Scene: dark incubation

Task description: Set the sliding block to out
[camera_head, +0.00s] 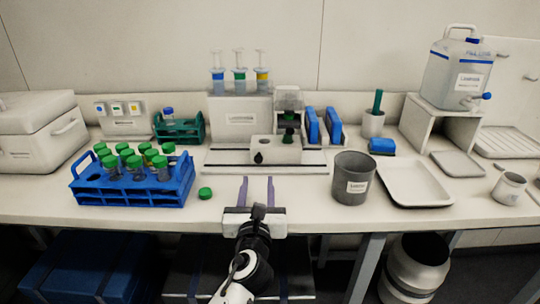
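The sliding block (276,148) is a white block with a dark knob (258,158) on its front. It sits on a low white base (225,158) at the back middle of the bench, below and in front of a small white apparatus (289,98). I cannot tell from this view whether the block is in or out.
A blue rack (130,192) of green-capped tubes and a loose green cap (205,193) lie to the left. A grey beaker (353,178) and a white tray (415,184) stand to the right. Blue upright pieces (312,126) stand just right of the block. Bench between gripper and base is clear.

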